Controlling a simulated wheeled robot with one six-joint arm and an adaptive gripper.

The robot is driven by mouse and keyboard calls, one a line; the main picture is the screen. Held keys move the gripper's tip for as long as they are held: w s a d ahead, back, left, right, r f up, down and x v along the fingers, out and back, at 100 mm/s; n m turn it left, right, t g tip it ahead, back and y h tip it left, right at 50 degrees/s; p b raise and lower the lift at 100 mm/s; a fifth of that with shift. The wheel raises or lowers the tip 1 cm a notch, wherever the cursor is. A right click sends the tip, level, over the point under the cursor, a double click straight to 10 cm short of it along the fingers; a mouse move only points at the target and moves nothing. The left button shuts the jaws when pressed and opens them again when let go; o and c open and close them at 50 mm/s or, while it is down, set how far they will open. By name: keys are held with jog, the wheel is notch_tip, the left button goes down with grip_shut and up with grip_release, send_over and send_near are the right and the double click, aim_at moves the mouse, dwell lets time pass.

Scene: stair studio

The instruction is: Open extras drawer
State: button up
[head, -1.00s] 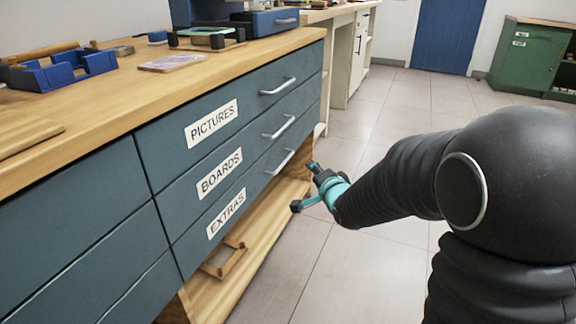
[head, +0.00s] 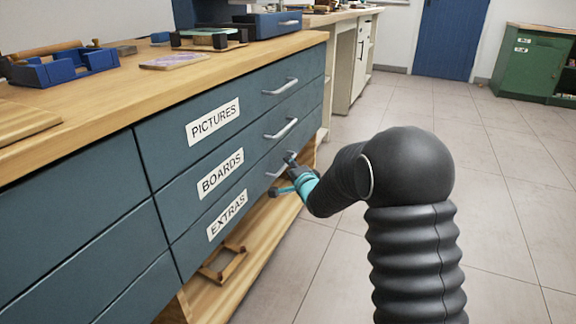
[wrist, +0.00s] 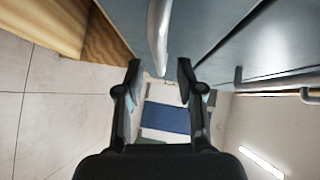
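The extras drawer (head: 214,243) is the lowest of three blue-grey drawers and carries a white EXTRAS label (head: 227,215). It looks shut, its front flush with the drawers above. My gripper (head: 281,175) is at the right end of this drawer front, by its metal handle (head: 272,171), which it partly hides. In the wrist view my gripper (wrist: 157,82) has its two dark fingers apart. The handle bar (wrist: 158,35) comes down between them, its end near the fingertips. I cannot tell whether a finger touches it.
The boards drawer (head: 185,190) and pictures drawer (head: 170,140) sit above, both shut, with handles sticking out. A wooden shelf (head: 222,296) holding a small wooden frame (head: 222,264) lies below. Tiled floor (head: 335,270) to the right is clear.

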jog(key=shift+x, duration=1.65)
grip_shut()
jog(key=shift+d, duration=0.15)
jog(key=shift+s, duration=0.1)
